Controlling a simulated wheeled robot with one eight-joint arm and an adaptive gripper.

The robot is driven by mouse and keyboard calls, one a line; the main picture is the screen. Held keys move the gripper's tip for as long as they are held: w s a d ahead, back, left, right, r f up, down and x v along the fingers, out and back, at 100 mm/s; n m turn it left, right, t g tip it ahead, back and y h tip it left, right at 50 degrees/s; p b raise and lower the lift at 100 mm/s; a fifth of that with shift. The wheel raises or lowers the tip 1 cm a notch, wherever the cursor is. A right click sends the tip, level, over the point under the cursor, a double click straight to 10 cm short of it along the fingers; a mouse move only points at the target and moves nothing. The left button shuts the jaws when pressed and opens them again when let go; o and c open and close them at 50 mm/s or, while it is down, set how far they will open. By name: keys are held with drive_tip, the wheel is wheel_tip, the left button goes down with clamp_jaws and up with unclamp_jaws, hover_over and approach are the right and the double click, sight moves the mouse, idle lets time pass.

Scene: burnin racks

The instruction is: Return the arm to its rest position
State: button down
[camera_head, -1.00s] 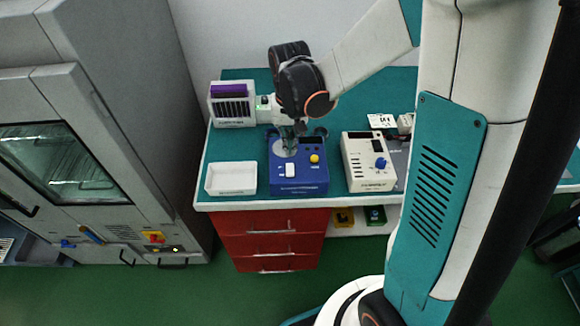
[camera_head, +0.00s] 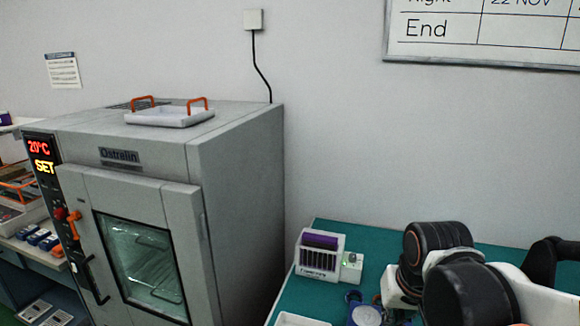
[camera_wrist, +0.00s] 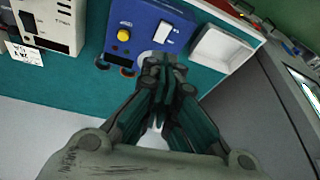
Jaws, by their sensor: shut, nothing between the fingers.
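My arm shows at the lower right of the head view, with its dark wrist joints (camera_head: 462,275) over the teal bench. My gripper (camera_wrist: 163,62) is in the middle of the wrist view, its fingers together with nothing between them. Its tips are over the edge of a blue device (camera_wrist: 150,28) with a yellow knob and a white switch. I cannot tell the height of the tips above it. In the head view the gripper's fingers are hidden or cut off by the lower edge.
A grey oven (camera_head: 150,190) with a glass door stands left of the bench (camera_head: 335,235). A tray (camera_head: 170,115) with orange handles lies on top. A white rack unit (camera_head: 318,262) stands on the bench. In the wrist view, a white tray (camera_wrist: 222,48) and a cream device (camera_wrist: 55,22) flank the blue device.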

drive_tip(key=s+r+n+t+b, duration=0.1)
drive_tip(key=s+t+b, duration=0.1)
drive_tip(key=s, duration=0.5)
drive_tip(key=shift+s+n+t, duration=0.3)
drive_tip(key=shift+s+t, duration=0.05)
drive_tip(key=shift+t, duration=0.35)
idle(1.0)
